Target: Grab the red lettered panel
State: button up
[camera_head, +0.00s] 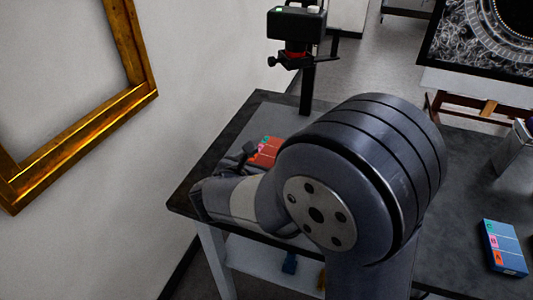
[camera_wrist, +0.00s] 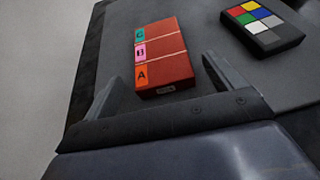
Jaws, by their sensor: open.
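The red lettered panel (camera_wrist: 166,58) lies on the dark table top, with green, pink and orange tabs marked C, B and A along its left edge in the wrist view. In the head view the red panel (camera_head: 266,151) shows only in part, behind my arm. My gripper (camera_wrist: 165,82) is open and empty, its two fingers apart on either side of the panel's near end. The fingers are not touching the panel as far as I can see. In the head view my arm's bulk hides most of the gripper.
A dark colour-swatch block (camera_wrist: 264,27) lies to the right of the panel. A blue lettered panel (camera_head: 504,248) lies on the table (camera_head: 458,215) at right. A black device on a stand (camera_head: 296,25) rises at the table's back. A wall with a gilt frame (camera_head: 95,135) is on the left.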

aim_at(268, 147)
jog(key=shift+x, duration=1.15)
jog(key=shift+d, duration=0.1)
jog(key=shift+s, duration=0.1)
jog(key=c, duration=1.1)
